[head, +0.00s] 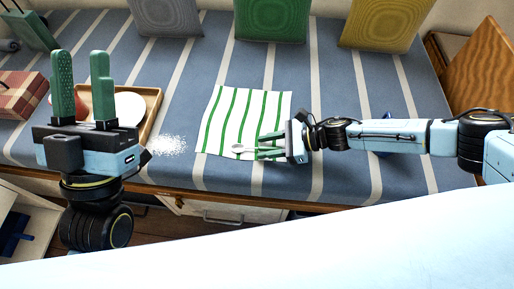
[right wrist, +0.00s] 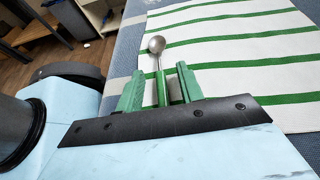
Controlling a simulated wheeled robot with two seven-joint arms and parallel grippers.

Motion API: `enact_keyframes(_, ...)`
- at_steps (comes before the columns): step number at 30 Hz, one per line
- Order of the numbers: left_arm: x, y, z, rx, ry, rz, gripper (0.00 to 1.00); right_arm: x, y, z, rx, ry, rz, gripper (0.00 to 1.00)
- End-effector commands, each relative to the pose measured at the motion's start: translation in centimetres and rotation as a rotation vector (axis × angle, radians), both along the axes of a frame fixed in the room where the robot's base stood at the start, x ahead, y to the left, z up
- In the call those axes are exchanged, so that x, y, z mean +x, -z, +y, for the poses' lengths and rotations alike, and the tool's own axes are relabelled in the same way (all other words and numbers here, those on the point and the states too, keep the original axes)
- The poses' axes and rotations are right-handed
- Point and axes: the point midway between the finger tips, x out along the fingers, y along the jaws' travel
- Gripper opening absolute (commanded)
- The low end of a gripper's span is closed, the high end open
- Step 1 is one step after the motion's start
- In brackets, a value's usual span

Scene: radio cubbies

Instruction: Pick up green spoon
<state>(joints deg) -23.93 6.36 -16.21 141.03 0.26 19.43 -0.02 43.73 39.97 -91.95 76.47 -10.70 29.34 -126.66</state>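The green spoon has a silver bowl (right wrist: 156,44) and a green handle (right wrist: 161,88), and lies on a white cloth with green stripes (head: 225,110). In the head view its bowl (head: 238,148) shows near the cloth's front edge. My right gripper (right wrist: 160,69) is open, with its two green fingers on either side of the handle. A gap shows between the handle and each finger. The handle's rear end is hidden by my gripper's body. In the head view, my right gripper (head: 260,145) reaches in from the right. My left gripper (head: 80,52) is open and empty, fingers upward.
A wooden tray (head: 154,108) with a white plate (head: 128,108) and a red item stands behind my left gripper. White grains (head: 168,145) lie between tray and cloth. Grey, green and yellow cushions line the back. A checked box (head: 22,95) is at the left.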

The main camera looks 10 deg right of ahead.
Motion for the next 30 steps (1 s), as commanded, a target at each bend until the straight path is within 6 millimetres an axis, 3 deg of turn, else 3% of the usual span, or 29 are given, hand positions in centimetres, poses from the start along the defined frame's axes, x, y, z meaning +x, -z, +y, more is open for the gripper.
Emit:
enact_keyframes(3,0.0,0.0,0.0,0.000,0.000,0.001,0.36,0.0,0.0,0.0,0.000,0.000,0.000,0.36)
enact_keyframes(12,0.0,0.0,0.0,0.001,0.000,0.002,0.36,0.0,0.0,0.0,0.000,0.000,0.001,0.00)
enact_keyframes(23,0.1,0.0,0.0,0.001,-0.001,0.006,0.36,0.0,-0.2,0.0,0.000,0.000,0.001,0.00)
enact_keyframes(30,0.9,0.2,-0.3,0.029,0.001,0.100,0.36,0.0,-1.6,-0.1,0.000,0.001,0.001,0.00)
